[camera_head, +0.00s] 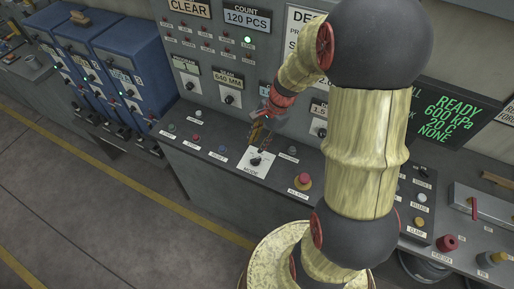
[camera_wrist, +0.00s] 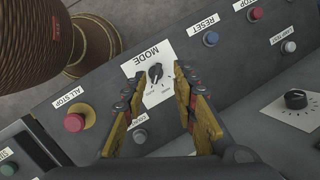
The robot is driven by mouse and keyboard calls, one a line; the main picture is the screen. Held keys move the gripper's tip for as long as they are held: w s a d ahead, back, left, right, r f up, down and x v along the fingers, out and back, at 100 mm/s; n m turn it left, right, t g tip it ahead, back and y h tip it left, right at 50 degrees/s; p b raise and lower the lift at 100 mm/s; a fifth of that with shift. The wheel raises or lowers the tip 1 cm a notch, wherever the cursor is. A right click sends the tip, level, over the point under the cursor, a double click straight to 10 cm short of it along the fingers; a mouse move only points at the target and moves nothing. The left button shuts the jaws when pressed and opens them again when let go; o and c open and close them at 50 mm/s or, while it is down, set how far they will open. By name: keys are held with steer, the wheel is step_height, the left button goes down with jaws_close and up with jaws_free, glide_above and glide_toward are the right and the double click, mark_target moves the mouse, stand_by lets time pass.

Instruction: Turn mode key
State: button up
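The mode key (camera_wrist: 155,73) is a small black rotary switch on a white plate labelled MODE (camera_wrist: 146,57). In the wrist view it sits upper centre, between and just beyond my fingertips. In the head view the key (camera_head: 256,161) is on the sloped console, and my gripper (camera_head: 262,140) hangs close above it. My gripper (camera_wrist: 155,85) is open, with its yellow-and-dark fingers spread on either side of the plate. Whether the fingers touch the panel cannot be told. The key is apart from both fingers in the wrist view.
A red ALL STOP button (camera_wrist: 75,122) is near the plate, and also shows in the head view (camera_head: 304,180). A blue RESET button (camera_wrist: 210,39) and a red STOP button (camera_wrist: 256,14) are on the other side. A small grey button (camera_wrist: 140,135) is near one finger.

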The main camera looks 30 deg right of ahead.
mark_target(256, 159)
steer(key=f+m, duration=0.1)
steer(key=f, duration=0.2)
steer(key=f+m+p, duration=0.1)
steer(key=f, duration=0.3)
steer(key=f+m, duration=0.2)
steer(key=f, duration=0.2)
steer(key=shift+w+y+p, duration=0.4)
steer(key=shift+c, duration=0.5)
jaws_close()
